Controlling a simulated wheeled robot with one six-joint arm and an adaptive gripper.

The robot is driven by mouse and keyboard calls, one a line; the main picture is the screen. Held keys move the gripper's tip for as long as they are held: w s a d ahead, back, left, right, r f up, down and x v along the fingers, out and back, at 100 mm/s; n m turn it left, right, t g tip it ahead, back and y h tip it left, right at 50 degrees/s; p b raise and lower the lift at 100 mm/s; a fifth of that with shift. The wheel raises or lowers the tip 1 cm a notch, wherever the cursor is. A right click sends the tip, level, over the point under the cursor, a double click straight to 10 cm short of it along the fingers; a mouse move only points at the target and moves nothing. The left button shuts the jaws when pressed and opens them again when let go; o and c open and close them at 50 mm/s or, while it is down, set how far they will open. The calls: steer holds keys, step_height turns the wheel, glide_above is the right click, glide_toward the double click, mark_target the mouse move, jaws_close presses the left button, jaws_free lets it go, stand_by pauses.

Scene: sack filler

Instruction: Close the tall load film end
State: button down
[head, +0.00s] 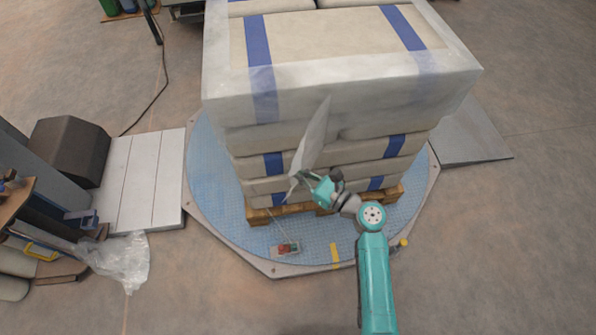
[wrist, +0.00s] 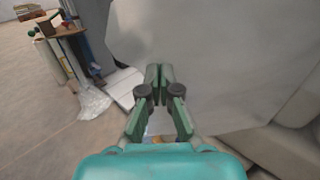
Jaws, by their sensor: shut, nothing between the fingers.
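The tall load (head: 330,130) is a stack of pale sacks with blue bands on a wooden pallet (head: 262,214), with translucent film around its top. A loose film end (head: 313,136) sticks out from the load's near face as a pale flap. In the wrist view the film end (wrist: 215,60) fills the upper right as a broad grey sheet. My gripper (head: 300,176) is at the flap's lower part, in front of the load. In the wrist view its fingers (wrist: 159,75) are together in front of the sheet, with nothing between them. Whether they touch the film I cannot tell.
The pallet stands on a round blue turntable (head: 214,190). A small box with red and green buttons (head: 286,249) lies at its near edge. White boards (head: 150,165) and crumpled clear film (head: 126,262) are on the left.

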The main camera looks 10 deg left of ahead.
mark_target(286, 170)
steer(key=shift+a, duration=0.15)
steer(key=a+m+t+h, duration=0.1)
steer(key=w+a+m+t+h, duration=0.1)
steer(key=a, duration=0.1)
steer(key=w+a+m+t, duration=0.1)
steer(key=shift+w+a+t+h, duration=0.1)
steer(key=shift+a+t+h, duration=0.15)
steer(key=shift+t+h, duration=0.15)
steer(key=w+a+h, duration=0.1)
steer(key=w+a, duration=0.1)
steer(key=w+a+m+t+h, duration=0.1)
steer(key=w+a, duration=0.2)
steer(key=shift+w+t, duration=0.3)
steer(key=shift+w+a+m, duration=0.15)
steer(key=shift+w+a, duration=0.1)
steer(key=shift+w, duration=0.3)
steer(key=shift+w+a+m, duration=0.15)
steer(key=shift+w+a, duration=0.1)
steer(key=shift+w, duration=0.25)
steer(key=shift+r, duration=0.1)
